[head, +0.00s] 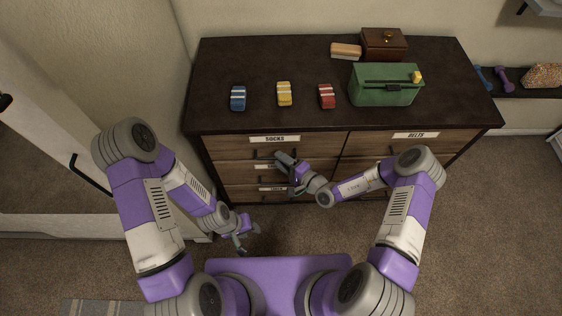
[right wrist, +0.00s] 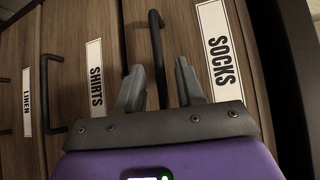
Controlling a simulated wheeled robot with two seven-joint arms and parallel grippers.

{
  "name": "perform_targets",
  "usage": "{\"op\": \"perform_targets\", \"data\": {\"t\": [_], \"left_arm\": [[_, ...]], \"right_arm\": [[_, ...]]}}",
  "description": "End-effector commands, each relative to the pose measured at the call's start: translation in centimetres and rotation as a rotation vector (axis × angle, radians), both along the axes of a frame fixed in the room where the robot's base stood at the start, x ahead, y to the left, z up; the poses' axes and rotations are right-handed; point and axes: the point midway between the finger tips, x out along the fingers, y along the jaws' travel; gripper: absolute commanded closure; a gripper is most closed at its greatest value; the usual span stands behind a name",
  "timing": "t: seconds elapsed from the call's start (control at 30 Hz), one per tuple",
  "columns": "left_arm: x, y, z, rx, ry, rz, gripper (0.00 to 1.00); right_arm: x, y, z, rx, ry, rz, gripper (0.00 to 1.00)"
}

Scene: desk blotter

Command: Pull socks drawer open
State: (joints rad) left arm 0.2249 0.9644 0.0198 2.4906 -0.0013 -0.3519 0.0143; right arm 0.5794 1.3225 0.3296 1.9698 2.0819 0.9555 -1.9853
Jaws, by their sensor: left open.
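The socks drawer (head: 235,150) is the top left drawer of the dark wooden dresser and looks flush with its front. Its white SOCKS label (right wrist: 218,48) shows large in the right wrist view. The drawer's dark bar handle (right wrist: 156,50) runs between the two fingers of my right gripper (right wrist: 160,85). That gripper is open, with a gap on both sides of the bar. In the head view my right gripper (head: 284,160) is at the dresser front and hides part of the handle. My left gripper (head: 243,235) is open and empty, low in front of the dresser.
The SHIRTS label (right wrist: 95,77) and LINEN label (right wrist: 27,100) mark the drawers below. A BELTS drawer (head: 415,135) is at the right. Blue, yellow and red striped bundles, a green box (head: 380,92) and a brown box (head: 385,45) stand on top. Carpet lies in front.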

Motion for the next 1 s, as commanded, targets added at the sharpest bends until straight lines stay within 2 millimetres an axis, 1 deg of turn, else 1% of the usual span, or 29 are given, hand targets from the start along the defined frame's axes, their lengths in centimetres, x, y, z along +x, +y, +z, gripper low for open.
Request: {"op": "perform_targets", "data": {"t": [0.1, 0.33, 0.5, 0.57, 0.6, 1.0], "left_arm": [[0.00, 0.00, -0.19, 0.000, 0.000, 0.000, 0.57], [0.00, 0.00, -0.15, 0.000, 0.000, 0.000, 0.57], [-0.01, 0.00, -0.15, 0.000, 0.000, 0.000, 0.57], [-0.01, 0.00, -0.15, 0.000, 0.000, 0.000, 0.57], [-0.01, 0.00, -0.15, 0.000, 0.000, 0.000, 0.57], [-0.01, 0.00, 0.10, 0.000, 0.000, 0.000, 0.57]], "right_arm": [[0.38, 0.36, -0.07, 0.000, 0.000, 0.000, 0.62], [0.40, 0.40, -0.01, 0.001, 0.001, 0.000, 0.62], [0.38, 0.39, -0.01, 0.000, 0.001, 0.000, 0.88], [0.38, 0.39, -0.01, 0.001, 0.001, 0.000, 0.97], [0.38, 0.39, -0.01, 0.001, 0.001, 0.000, 1.00], [0.09, 0.64, 0.07, 0.000, 0.001, 0.006, 1.00]]}}
